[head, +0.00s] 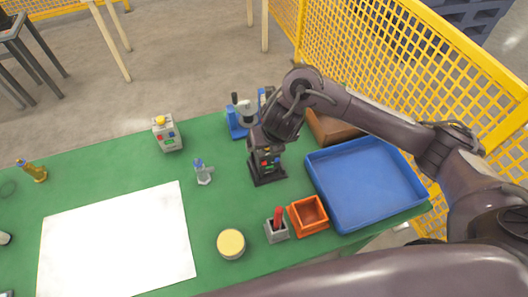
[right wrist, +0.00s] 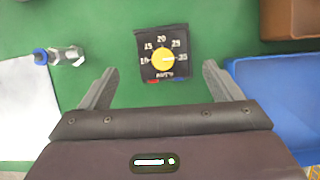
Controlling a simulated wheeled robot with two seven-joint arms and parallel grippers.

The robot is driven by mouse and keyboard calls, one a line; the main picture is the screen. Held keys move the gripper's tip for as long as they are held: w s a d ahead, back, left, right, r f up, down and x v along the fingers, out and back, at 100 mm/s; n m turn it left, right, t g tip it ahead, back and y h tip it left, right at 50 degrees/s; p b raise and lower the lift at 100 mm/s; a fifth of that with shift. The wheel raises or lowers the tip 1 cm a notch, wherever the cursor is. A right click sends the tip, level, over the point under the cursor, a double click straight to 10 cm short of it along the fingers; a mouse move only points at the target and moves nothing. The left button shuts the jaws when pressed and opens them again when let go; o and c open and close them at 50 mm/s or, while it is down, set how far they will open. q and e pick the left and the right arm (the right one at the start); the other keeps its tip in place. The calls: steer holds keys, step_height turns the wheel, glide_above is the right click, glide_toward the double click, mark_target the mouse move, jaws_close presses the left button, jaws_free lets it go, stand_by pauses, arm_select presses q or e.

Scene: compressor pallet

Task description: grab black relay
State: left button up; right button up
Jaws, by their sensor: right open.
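The black relay (head: 268,178) stands on the green table in the head view, directly below my right gripper (head: 265,147). In the right wrist view the relay (right wrist: 162,42) is seen from above, with a yellow dial and white numbers on its face. My right gripper (right wrist: 160,74) is open, with one finger at each side of the relay's near edge in that view. The relay lies mostly beyond the fingertips, and the fingers do not appear to touch it. My left gripper is not in view.
A blue tray (head: 338,208), an orange bin (head: 297,222) and a brown box (head: 330,128) stand right of the relay. A blue press (head: 237,122) is behind it. A white sheet (head: 115,245) covers the left table.

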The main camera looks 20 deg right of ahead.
mark_target(267, 157)
steer(key=b+x, duration=0.2)
steer(key=shift+s+d+f, duration=0.1)
steer(key=shift+d+f, duration=0.1)
steer(key=shift+f, duration=0.15)
steer(key=shift+w+f, duration=0.2)
steer(key=shift+f, duration=0.1)
steer(key=x, duration=0.4)
steer(key=shift+w+f, duration=0.15)
steer(key=c, duration=1.3)
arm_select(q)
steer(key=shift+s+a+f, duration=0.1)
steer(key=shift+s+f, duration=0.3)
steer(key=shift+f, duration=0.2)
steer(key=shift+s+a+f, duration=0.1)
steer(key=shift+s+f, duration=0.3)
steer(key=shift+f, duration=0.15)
